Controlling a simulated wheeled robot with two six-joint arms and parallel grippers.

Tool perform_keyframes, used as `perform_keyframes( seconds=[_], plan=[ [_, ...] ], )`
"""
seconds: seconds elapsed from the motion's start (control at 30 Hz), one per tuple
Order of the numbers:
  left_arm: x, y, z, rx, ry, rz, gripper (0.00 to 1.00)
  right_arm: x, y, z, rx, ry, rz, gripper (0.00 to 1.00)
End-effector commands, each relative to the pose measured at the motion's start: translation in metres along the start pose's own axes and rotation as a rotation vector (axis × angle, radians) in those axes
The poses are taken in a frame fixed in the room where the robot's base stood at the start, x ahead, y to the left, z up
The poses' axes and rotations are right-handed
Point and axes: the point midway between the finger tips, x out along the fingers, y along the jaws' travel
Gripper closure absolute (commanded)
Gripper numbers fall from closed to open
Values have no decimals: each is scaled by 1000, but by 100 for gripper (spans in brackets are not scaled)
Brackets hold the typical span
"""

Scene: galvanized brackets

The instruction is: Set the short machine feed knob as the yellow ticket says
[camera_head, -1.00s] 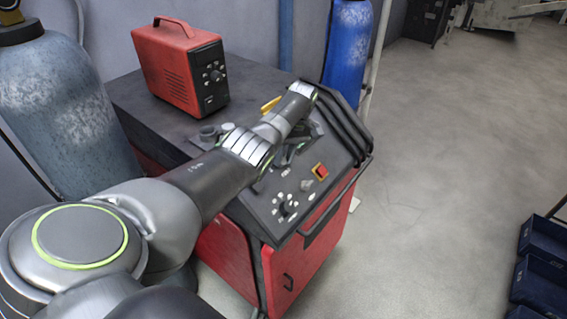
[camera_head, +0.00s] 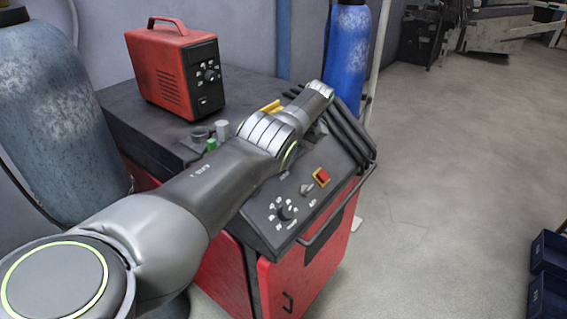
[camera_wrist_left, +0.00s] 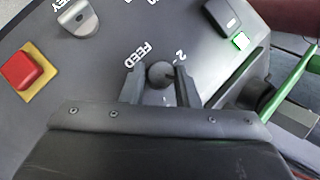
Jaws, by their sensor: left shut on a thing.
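In the left wrist view, a round dark feed knob (camera_wrist_left: 160,75) stands on a grey panel beside the printed word FEED. A digit 2 shows at its upper right; other scale marks are hidden. My left gripper (camera_wrist_left: 159,80) has one finger on each side of the knob and is shut on it. In the head view my left arm covers the gripper and this knob. The red machine with the slanted dark panel (camera_head: 262,233) is under the arm. A small yellow thing (camera_head: 270,106) lies on its top; I cannot tell if it is the ticket. My right gripper is out of view.
The panel also has a red button on yellow (camera_wrist_left: 24,78), a key switch (camera_wrist_left: 77,18), a rocker switch (camera_wrist_left: 224,16) and a numbered dial (camera_head: 284,212). A red box (camera_head: 178,70) stands on the top. Gas cylinders stand behind and left.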

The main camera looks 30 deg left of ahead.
Motion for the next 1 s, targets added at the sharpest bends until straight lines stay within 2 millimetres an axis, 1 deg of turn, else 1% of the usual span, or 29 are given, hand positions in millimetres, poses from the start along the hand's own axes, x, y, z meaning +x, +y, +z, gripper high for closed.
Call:
perform_keyframes(
  seconds=[0.4,0.43,0.6,0.87,1.0],
  plan=[
    [0,-1,-1,1,4,-3,95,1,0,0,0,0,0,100],
    [0,-1,-1,1,4,-3,71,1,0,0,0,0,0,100],
    [0,0,-1,2,3,-2,50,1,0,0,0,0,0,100],
    [0,0,0,3,2,-2,50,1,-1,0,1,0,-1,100],
    [-3,-2,0,3,1,-2,50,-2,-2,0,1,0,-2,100]
  ],
)
